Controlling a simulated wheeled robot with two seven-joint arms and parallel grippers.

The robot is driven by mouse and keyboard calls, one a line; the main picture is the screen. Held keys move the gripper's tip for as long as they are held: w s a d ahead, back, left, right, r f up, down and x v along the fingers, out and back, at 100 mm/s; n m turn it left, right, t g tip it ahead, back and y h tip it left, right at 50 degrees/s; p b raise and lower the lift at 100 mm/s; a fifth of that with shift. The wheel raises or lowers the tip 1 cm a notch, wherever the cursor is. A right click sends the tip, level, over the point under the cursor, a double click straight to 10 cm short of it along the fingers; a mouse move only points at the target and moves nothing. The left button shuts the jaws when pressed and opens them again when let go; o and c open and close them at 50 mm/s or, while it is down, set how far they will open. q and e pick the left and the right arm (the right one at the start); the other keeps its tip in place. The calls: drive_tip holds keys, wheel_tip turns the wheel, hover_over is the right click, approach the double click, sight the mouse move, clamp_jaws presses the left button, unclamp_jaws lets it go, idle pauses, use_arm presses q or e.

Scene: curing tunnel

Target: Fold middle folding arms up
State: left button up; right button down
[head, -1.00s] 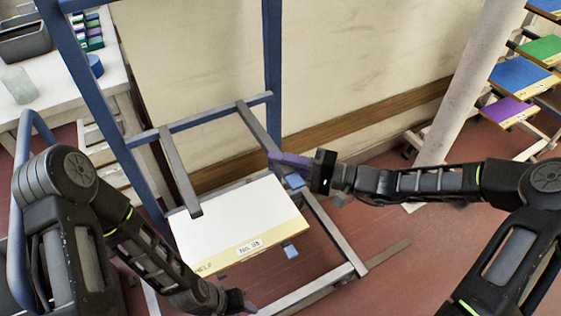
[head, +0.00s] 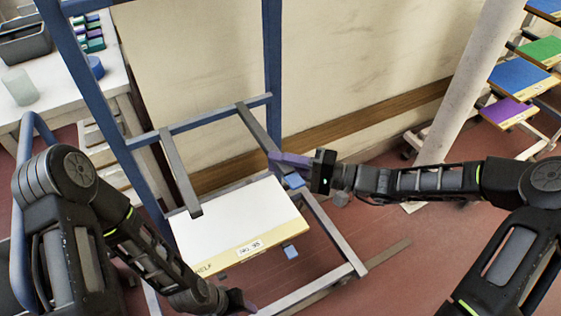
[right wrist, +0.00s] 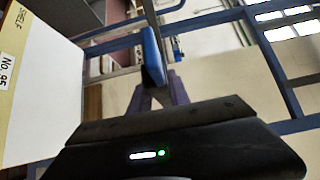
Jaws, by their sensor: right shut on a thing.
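A blue upright rack (head: 272,65) carries two grey middle folding arms, which stick out from its crossbar (head: 205,118) toward me. The left folding arm (head: 180,172) is free, its end above the white shelf board. My right gripper (head: 274,158) is at the outer end of the right folding arm (head: 257,126), with its purple fingers shut on it. In the right wrist view the fingers meet at the blue end piece (right wrist: 153,58) of this arm. My left gripper (head: 240,302) is low at the bottom edge, apart from the arms; its fingers are mostly hidden.
A white shelf board (head: 235,225) with a yellow labelled edge lies just below the middle arms, over lower supports with blue ends (head: 291,252). A white workbench (head: 60,90) stands at the left. A pale pillar (head: 470,80) and coloured boards (head: 520,75) are at the right.

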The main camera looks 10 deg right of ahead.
drive_tip(key=shift+m+g+h, duration=0.5)
drive_tip(key=shift+m+h, duration=0.3)
drive_tip(key=r+p, duration=0.4)
drive_tip(key=p, duration=0.1)
drive_tip(key=r+p, duration=0.2)
drive_tip(key=shift+w+a+r, duration=0.15)
drive_tip(key=shift+w+r, duration=0.2)
use_arm(q)
wheel_tip(320, 180, up, 17)
drive_tip(key=p, duration=0.9)
drive_tip(key=shift+s+p, duration=0.3)
use_arm(e)
drive_tip(key=w+a+r+m+g+h, duration=0.1)
drive_tip(key=w+r+m+g+h, duration=0.1)
drive_tip(key=r, duration=0.5)
drive_tip(key=shift+w+a, duration=0.2)
drive_tip(key=shift+w, duration=0.55)
use_arm(q)
drive_tip(key=shift+a+f, duration=0.1)
drive_tip(key=shift+f, duration=0.05)
drive_tip(key=shift+c, duration=0.2)
